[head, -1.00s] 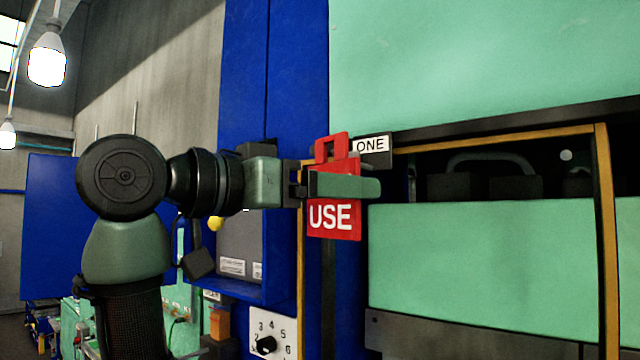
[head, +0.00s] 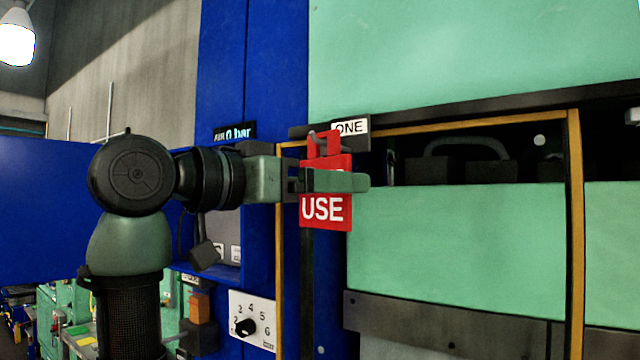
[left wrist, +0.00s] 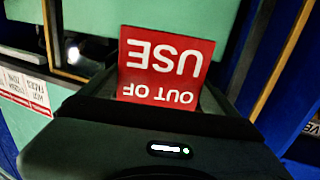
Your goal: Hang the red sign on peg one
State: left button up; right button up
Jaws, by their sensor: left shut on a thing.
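The red sign (head: 326,211) reads USE in the head view and OUT OF USE, upside down, in the left wrist view (left wrist: 165,60). My left gripper (head: 340,182) is shut on it, one finger crossing its face. The sign hangs upright below a red hanger loop (head: 323,142). The loop overlaps the left part of the dark plate labelled ONE (head: 350,128). A short grey peg-like part (head: 318,140) shows at the loop's opening; I cannot tell whether the loop is around it or only in front. My right gripper is out of view.
The green press panel (head: 450,240) and its yellow-edged frame (head: 575,220) stand to the right. A blue column (head: 270,70) rises behind the arm. A numbered dial (head: 246,326) sits below the gripper, and a pressure display (head: 234,133) is at upper left.

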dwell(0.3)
pick_arm(q)
jog(key=o, duration=1.3)
